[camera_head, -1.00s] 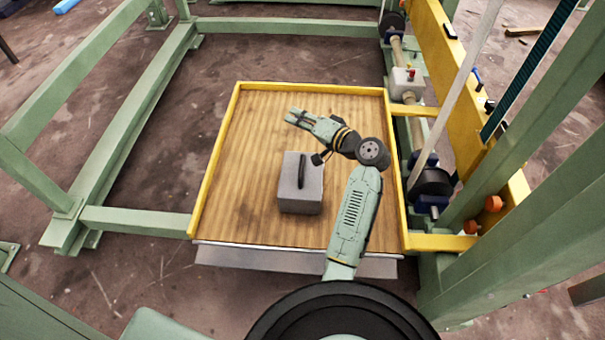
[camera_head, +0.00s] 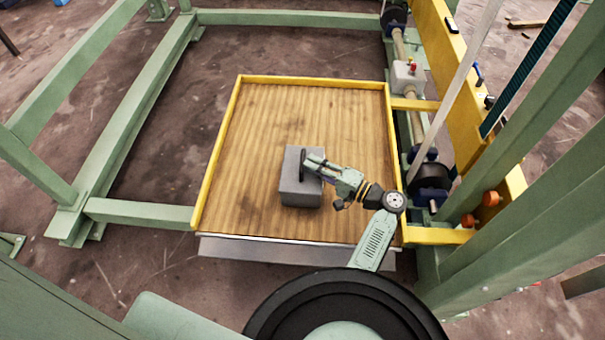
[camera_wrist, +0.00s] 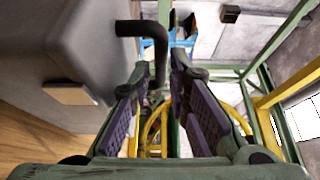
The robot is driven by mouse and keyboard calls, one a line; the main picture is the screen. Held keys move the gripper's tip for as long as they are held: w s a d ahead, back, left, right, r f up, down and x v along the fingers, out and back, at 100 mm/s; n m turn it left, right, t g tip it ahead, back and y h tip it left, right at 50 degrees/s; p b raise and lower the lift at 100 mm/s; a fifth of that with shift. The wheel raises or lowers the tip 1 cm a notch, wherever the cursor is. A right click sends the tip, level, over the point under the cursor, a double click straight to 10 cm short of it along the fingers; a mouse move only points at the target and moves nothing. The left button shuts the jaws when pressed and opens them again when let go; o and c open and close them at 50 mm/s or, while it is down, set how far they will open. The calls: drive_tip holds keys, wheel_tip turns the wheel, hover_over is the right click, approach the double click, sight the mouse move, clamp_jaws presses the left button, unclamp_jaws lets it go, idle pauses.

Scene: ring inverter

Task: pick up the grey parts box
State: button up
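The grey parts box (camera_head: 300,194) sits on the wooden deck, with a dark handle (camera_head: 302,165) on its top. My gripper (camera_head: 314,165) reaches in from the right, low over the box top, with its fingertips at the handle. In the wrist view the box (camera_wrist: 75,45) fills the upper left and its black handle (camera_wrist: 157,52) stands between the fingertips of my gripper (camera_wrist: 164,75). The fingers are spread apart, with no clear grip on the handle. Part of the box top is hidden behind my gripper in the head view.
The wooden deck (camera_head: 265,120) has a yellow rim (camera_head: 310,80) and is bare around the box. Green frame beams (camera_head: 140,213) stand to the left. A yellow beam with rollers and a motor (camera_head: 432,180) stands close on the right.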

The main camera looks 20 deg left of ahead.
drive_tip(key=shift+x, duration=1.35)
drive_tip(key=shift+c, duration=0.4)
clamp_jaws()
drive_tip(key=shift+r, duration=0.15)
